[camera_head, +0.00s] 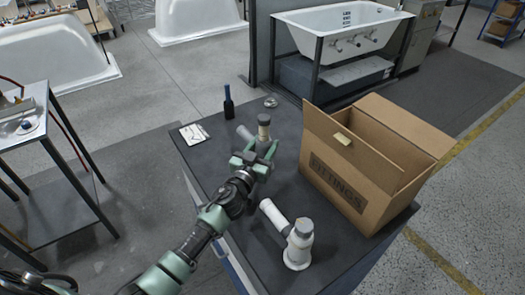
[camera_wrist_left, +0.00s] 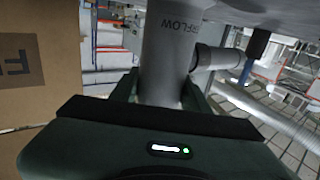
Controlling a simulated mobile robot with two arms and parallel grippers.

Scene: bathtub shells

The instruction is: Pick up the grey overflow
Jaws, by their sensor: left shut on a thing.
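My right gripper is not in view.
A white pipe fitting (camera_head: 298,248) stands at the bench's front. An open cardboard box (camera_head: 350,185) marked "FITTINGS" fills the right side. A bathtub (camera_head: 345,30) stands behind.

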